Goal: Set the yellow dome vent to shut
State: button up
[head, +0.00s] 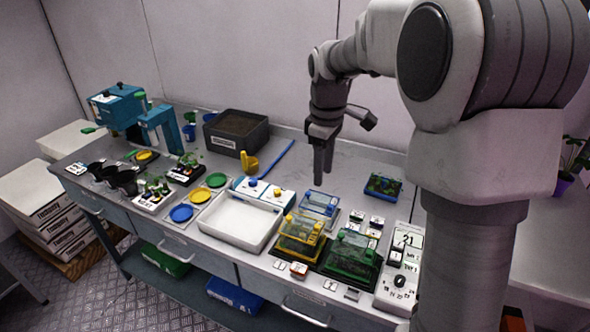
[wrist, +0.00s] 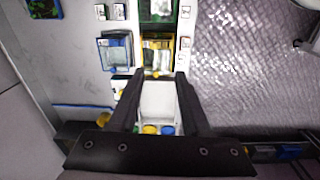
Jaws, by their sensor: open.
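The yellow dome (head: 302,236) is a clear box-like cover with a yellow frame, standing on the bench right of the white tray. It also shows in the wrist view (wrist: 157,54), just beyond my fingertips. Small yellow parts show on its top, but the vent's setting is too small to tell. My gripper (head: 322,178) points down above the bench, behind and above the domes, and touches nothing that I can see. In the wrist view my gripper (wrist: 157,80) has its two fingers spread apart with nothing held between them.
A blue dome (head: 320,206) stands behind the yellow one and a green dome (head: 351,256) to its right, both close by. An empty white tray (head: 240,222) lies to the left. A dial panel (head: 400,270) is at the right. Bare bench shows behind the blue dome.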

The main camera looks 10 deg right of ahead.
aim_at(317, 226)
jog(key=shift+n, duration=0.5)
jog(key=f, duration=0.6)
jog(key=w+f, duration=0.1)
jog(key=f, duration=0.6)
jog(key=w+f, duration=0.1)
jog(key=f, duration=0.5)
jog(key=shift+w+f+p, duration=0.2)
jog(key=shift+p, duration=0.15)
grip_shut()
